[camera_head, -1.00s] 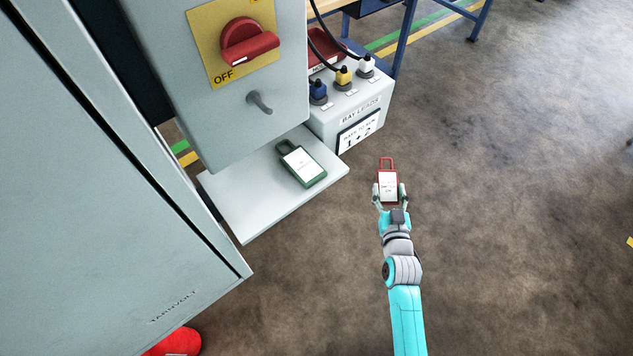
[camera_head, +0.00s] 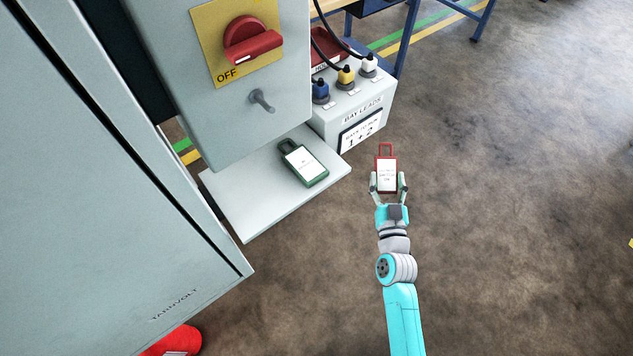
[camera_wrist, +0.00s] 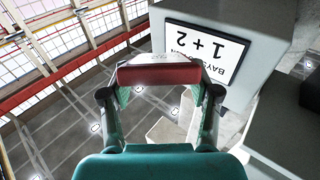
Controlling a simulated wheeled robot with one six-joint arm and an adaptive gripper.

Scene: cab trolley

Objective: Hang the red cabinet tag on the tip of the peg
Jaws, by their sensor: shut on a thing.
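The red cabinet tag (camera_head: 386,174) has a white label and a loop at its far end. My gripper (camera_head: 388,186) is shut on the tag's sides and holds it over the floor, loop pointing away from me. In the wrist view the red tag (camera_wrist: 158,74) spans between the two fingers, seen edge-on. The grey peg (camera_head: 262,101) sticks out of the cabinet panel below the red OFF switch (camera_head: 250,42). The peg is bare and stands up and left of my gripper, well apart from the tag. I cannot make out the peg in the wrist view.
A green tag (camera_head: 304,165) lies on the white shelf (camera_head: 240,210) below the peg. The bay leads box (camera_head: 360,112), with several plugs and cables, stands right of the panel. A large cabinet (camera_head: 90,200) fills the left. Floor to the right is clear.

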